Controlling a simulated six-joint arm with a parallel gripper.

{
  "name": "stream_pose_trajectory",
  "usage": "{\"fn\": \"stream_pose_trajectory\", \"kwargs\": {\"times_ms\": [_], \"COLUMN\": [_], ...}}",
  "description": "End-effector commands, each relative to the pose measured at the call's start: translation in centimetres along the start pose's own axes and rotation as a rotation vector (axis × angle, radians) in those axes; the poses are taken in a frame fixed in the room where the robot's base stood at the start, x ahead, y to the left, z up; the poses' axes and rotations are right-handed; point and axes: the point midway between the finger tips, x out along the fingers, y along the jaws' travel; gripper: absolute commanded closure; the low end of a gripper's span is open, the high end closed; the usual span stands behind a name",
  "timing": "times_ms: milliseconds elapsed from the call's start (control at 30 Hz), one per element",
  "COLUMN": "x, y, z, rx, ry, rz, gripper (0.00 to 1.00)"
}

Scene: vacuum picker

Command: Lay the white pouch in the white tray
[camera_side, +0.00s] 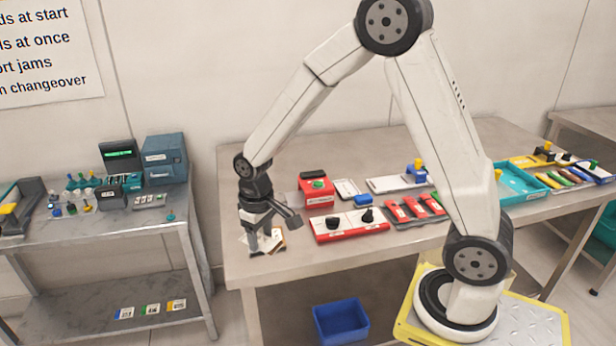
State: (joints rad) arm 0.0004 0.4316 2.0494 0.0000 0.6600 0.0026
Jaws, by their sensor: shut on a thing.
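My gripper (262,243) is low over the left end of the steel table and is shut on the white pouch (271,238). The pouch is a small whitish piece with brown patches, partly hidden by the fingers. I cannot tell whether it touches the table top. A flat, pale, shallow piece that looks like the white tray (392,184) lies at the middle back of the table, to the right of my gripper and apart from it.
A red panel with black knobs (348,233) lies just right of my gripper. Behind it are a red box with a green button (317,189) and a small pale plate (346,188). Several red pieces (415,208) and a teal tray (522,188) stand farther right. A blue bin (341,321) is below.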

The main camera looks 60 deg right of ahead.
Motion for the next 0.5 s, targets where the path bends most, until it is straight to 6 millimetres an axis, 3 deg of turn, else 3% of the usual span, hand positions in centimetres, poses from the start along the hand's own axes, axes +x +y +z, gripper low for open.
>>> {"fn": "stream_pose_trajectory", "kwargs": {"times_ms": [267,500], "x": [-0.2,-0.6], "y": [2.2,7.3], "z": [-0.3,-0.7], "rx": [0.048,0.159], "ry": [-0.001,0.0], "rz": [0.0,0.0], "gripper": [1.0,1.0]}}
